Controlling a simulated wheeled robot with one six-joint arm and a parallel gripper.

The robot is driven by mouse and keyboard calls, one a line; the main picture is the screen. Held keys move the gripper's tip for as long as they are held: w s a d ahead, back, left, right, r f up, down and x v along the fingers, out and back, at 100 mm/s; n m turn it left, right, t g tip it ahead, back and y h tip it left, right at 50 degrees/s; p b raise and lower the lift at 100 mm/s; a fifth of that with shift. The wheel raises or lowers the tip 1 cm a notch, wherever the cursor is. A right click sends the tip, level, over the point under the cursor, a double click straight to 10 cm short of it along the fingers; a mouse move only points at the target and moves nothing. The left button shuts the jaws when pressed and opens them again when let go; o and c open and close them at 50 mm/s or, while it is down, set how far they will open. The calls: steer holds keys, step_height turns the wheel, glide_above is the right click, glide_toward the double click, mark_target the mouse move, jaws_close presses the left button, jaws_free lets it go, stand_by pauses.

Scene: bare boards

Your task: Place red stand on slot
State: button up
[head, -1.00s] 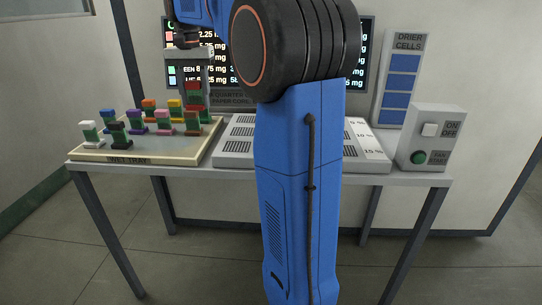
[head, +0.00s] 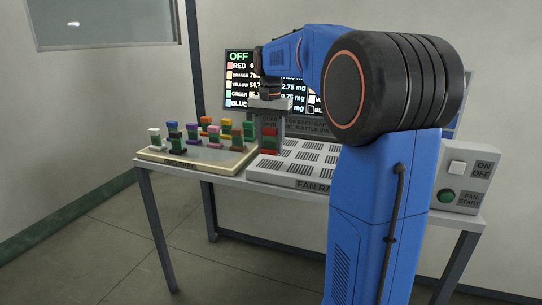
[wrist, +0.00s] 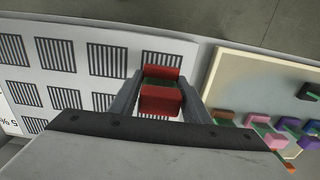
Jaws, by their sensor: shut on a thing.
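My gripper (head: 270,125) is shut on the red stand (head: 269,142), which has red ends and a green middle. In the head view they are at the left part of the white fan rack (head: 258,173). In the wrist view the red stand (wrist: 160,101) sits between the two fingers of my gripper (wrist: 158,92), in front of a striped slot (wrist: 162,57) in the rack's end column. I cannot tell whether the stand touches the rack.
The cream wet tray (head: 190,163) with several coloured stands is left of the rack. A control box (head: 466,178) with a green button stands at the right. A display board (head: 238,77) is behind. Other rack slots (wrist: 56,54) look empty.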

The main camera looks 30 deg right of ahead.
mark_target(270, 148)
steer(key=shift+f, duration=2.05)
steer(key=o, duration=1.1)
steer(key=shift+f, duration=0.1)
steer(key=shift+c, duration=0.2)
